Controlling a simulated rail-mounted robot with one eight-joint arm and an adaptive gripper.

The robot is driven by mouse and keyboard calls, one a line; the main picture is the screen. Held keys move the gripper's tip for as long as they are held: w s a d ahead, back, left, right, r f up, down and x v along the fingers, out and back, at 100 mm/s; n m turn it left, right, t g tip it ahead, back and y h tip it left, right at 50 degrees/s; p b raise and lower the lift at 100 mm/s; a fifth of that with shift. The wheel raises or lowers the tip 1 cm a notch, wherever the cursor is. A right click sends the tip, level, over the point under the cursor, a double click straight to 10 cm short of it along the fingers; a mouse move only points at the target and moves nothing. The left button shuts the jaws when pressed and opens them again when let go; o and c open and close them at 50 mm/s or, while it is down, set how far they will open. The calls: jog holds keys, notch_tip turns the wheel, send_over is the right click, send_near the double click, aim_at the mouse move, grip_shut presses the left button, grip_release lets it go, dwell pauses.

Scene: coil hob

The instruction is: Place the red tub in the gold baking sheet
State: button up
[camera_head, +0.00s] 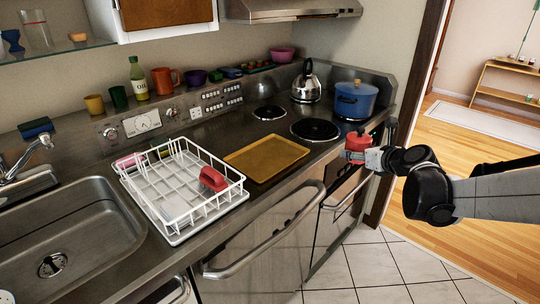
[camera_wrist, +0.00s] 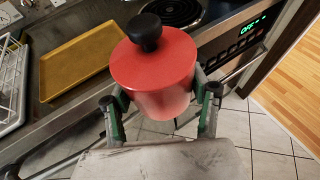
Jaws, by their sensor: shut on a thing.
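The red tub (camera_head: 358,143) has a red lid with a black knob and is upright. My gripper (camera_head: 372,158) is shut on it, in front of the stove's right side. In the wrist view the red tub (camera_wrist: 155,72) sits between the two fingers of my gripper (camera_wrist: 160,112), which press on its sides, with tile floor below it. The gold baking sheet (camera_head: 266,158) lies flat and empty on the counter, left of the tub and apart from it. It also shows in the wrist view (camera_wrist: 80,62), at the upper left.
A white dish rack (camera_head: 182,190) with a red item (camera_head: 212,179) stands left of the sheet. Coil burners (camera_head: 315,129), a kettle (camera_head: 307,82) and a blue pot (camera_head: 355,100) are behind and right of the sheet. An oven handle (camera_head: 347,192) juts out below the counter.

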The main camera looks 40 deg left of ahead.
jog(key=s+a+r+n+g+y, duration=0.1)
jog(key=s+a+n+g, duration=0.1)
jog(key=s+a, duration=0.65)
jog(key=s+a+r+n+g, duration=0.2)
jog(key=s+a, duration=0.2)
jog(key=a, duration=0.9)
jog(key=s+a+r+n+g+y, duration=0.1)
jog(key=s+a+n+g, duration=0.1)
jog(key=s+a, duration=0.65)
jog(key=b, duration=0.1)
send_over(267, 157)
notch_tip(267, 157, down, 7)
jog(key=shift+w+r, duration=0.1)
jog(key=shift+r, duration=0.05)
jog(key=shift+f, duration=2.05)
jog(key=shift+f+b, duration=0.1)
jog(key=shift+b, duration=0.2)
jog(key=o, duration=1.5)
